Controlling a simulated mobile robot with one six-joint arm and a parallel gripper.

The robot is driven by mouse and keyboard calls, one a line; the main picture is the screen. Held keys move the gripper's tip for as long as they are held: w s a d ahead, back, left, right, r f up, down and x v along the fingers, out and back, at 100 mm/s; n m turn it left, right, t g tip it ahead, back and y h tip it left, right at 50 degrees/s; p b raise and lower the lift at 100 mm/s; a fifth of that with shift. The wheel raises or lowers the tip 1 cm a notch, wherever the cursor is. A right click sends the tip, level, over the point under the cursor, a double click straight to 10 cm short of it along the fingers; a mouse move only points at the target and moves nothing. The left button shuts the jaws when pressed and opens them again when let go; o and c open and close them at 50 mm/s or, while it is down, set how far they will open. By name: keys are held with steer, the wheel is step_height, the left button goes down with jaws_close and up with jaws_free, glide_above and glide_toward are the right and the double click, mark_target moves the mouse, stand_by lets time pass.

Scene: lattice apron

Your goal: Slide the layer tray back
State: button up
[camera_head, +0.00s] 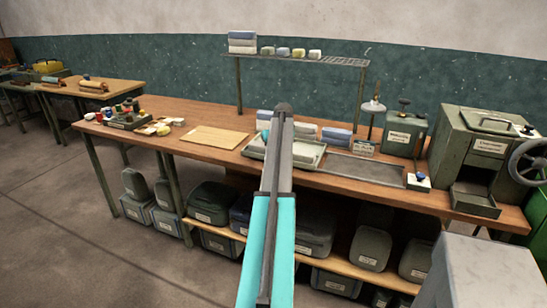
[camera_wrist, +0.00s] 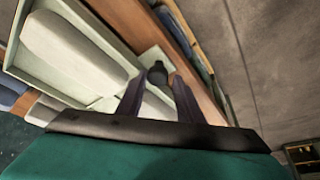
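The layer tray (camera_head: 318,162) is a shallow, pale green tray on the wooden bench, partly hidden behind my arm in the head view. A dark round knob (camera_wrist: 157,74) shows by the tray's near wall. My gripper (camera_wrist: 159,88) has its two dark fingers apart, with the knob seen between their tips. Whether either finger touches the knob cannot be told. My arm hides the gripper in the head view.
Right of the tray is a flat grey recessed plate (camera_head: 365,167), bare along most of its length. Further right stand a green box (camera_head: 405,136) and a machine with a handwheel (camera_head: 528,162). A wooden board (camera_head: 215,137) lies left. A raised rack (camera_head: 300,60) stands behind.

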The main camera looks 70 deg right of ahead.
steer(key=shift+r, duration=0.1)
steer(key=b+v, duration=0.2)
steer(key=v, duration=1.1)
steer(key=shift+r, duration=0.25)
steer(key=shift+s+a, duration=0.1)
